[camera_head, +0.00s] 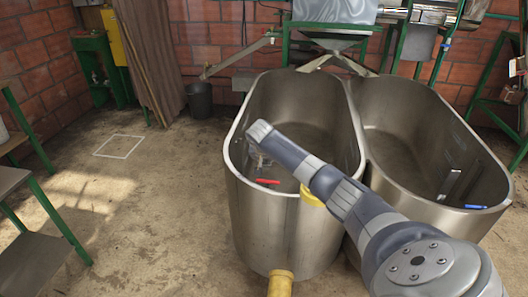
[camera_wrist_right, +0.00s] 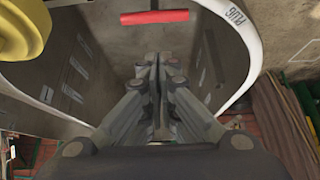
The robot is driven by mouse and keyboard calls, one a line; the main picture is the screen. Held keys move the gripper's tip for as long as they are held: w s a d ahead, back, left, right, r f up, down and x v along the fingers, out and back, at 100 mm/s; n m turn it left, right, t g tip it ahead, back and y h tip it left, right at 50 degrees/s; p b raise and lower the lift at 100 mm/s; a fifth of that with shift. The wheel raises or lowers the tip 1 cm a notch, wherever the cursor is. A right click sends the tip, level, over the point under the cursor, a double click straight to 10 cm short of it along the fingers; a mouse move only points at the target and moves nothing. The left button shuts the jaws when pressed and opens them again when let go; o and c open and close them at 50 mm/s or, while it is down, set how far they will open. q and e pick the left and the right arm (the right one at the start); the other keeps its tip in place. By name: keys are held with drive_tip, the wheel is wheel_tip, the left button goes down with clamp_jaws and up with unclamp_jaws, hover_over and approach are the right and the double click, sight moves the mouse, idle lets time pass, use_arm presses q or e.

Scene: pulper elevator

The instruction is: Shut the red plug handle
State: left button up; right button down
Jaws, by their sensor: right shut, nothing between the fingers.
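The red plug handle (camera_head: 268,181) is a short red bar at the near left inside of the left steel tank (camera_head: 262,215). In the right wrist view the red handle (camera_wrist_right: 155,17) lies level across the top, beyond the fingertips and apart from them. My right gripper (camera_head: 260,160) hangs inside that tank, just behind the handle in the head view and partly hidden by my wrist. In the wrist view its fingers (camera_wrist_right: 158,62) are together and empty. A "PLUG" label (camera_wrist_right: 238,17) shows on the tank's pale rim. My left gripper is not in view.
A second steel tank (camera_head: 400,200) with a blue handle (camera_head: 476,206) adjoins on the right. A yellow fitting (camera_head: 311,197) sits by the tank rim under my arm, and a yellow pipe (camera_head: 280,283) stands below. The floor (camera_head: 140,200) at left is mostly clear, beside a green-legged table (camera_head: 30,240).

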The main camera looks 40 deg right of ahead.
sight(269, 181)
wheel_tip(269, 181, up, 7)
drive_tip(key=s+a+b, duration=0.2)
drive_tip(key=b, duration=0.1)
drive_tip(key=d+f, duration=0.1)
drive_tip(key=f, duration=0.3)
drive_tip(key=w+d+f+g+y+b, duration=0.1)
drive_tip(key=f, duration=0.3)
drive_tip(key=d+f+y, duration=0.1)
drive_tip(key=f, duration=0.3)
drive_tip(key=shift+w+f, duration=0.15)
drive_tip(key=shift+w, duration=0.25)
drive_tip(key=shift+w+d+f, duration=0.1)
drive_tip(key=shift+d+f, duration=0.05)
drive_tip(key=shift+f, duration=0.5)
drive_tip(key=shift+b, duration=0.3)
